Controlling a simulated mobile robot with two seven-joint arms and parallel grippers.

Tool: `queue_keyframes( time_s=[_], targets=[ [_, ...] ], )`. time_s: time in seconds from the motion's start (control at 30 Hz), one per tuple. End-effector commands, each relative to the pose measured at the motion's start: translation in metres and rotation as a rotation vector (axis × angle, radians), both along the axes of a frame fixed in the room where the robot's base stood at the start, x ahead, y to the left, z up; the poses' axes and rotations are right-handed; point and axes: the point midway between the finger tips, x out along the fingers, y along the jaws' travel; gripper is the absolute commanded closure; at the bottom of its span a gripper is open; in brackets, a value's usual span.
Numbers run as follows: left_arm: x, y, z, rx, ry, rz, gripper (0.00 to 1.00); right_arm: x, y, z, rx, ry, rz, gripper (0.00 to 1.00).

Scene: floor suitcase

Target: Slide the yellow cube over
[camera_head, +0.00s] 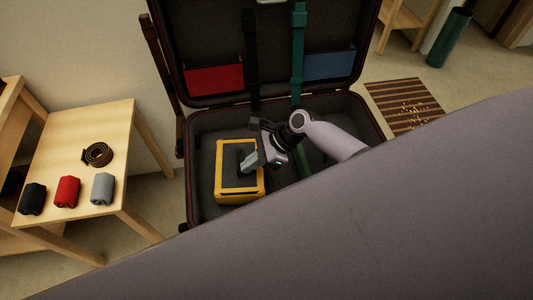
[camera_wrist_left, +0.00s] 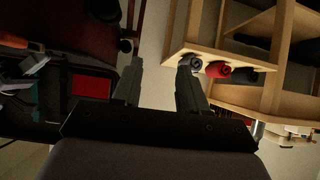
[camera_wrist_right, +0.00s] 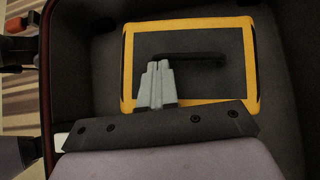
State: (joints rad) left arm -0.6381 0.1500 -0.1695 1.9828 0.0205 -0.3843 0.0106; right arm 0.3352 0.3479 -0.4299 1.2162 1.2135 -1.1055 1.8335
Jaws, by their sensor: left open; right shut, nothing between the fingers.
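The yellow cube is a box with yellow edges and dark panels (camera_head: 219,185), lying inside the open suitcase (camera_head: 192,160) on the left side of its base. It also shows in the right wrist view (camera_wrist_right: 246,22), with a black handle (camera_wrist_right: 205,57) across its top. My right gripper (camera_head: 246,166) is over the box. Its fingers are shut and empty, with the tips (camera_wrist_right: 157,68) at the handle's left end; I cannot tell whether they touch it. My left gripper (camera_wrist_left: 160,80) is open and empty, away from the box, and shows only in its own wrist view.
The suitcase lid stands open behind, with a red pocket (camera_head: 215,80), a blue pocket (camera_head: 328,65) and straps. A wooden table (camera_head: 95,125) at left holds a coiled belt (camera_head: 98,154) and several rolled cloths. A striped mat (camera_head: 405,105) lies at right. My own grey arm hides the lower right.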

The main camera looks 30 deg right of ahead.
Motion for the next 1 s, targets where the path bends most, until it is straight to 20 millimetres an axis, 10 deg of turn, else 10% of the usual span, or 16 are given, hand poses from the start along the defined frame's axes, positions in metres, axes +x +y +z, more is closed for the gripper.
queue_keyframes(
  time_s=[0.37,1.0],
  targets=[
    [-0.006,0.005,0.004,0.011,0.01,0.013,0.57,0.009,0.037,0.0,0.001,0.0,0.003,1.0],
    [-0.007,0.003,0.018,0.01,0.009,0.009,0.57,0.001,0.007,0.031,0.0,-0.001,0.0,1.0]
  ],
)
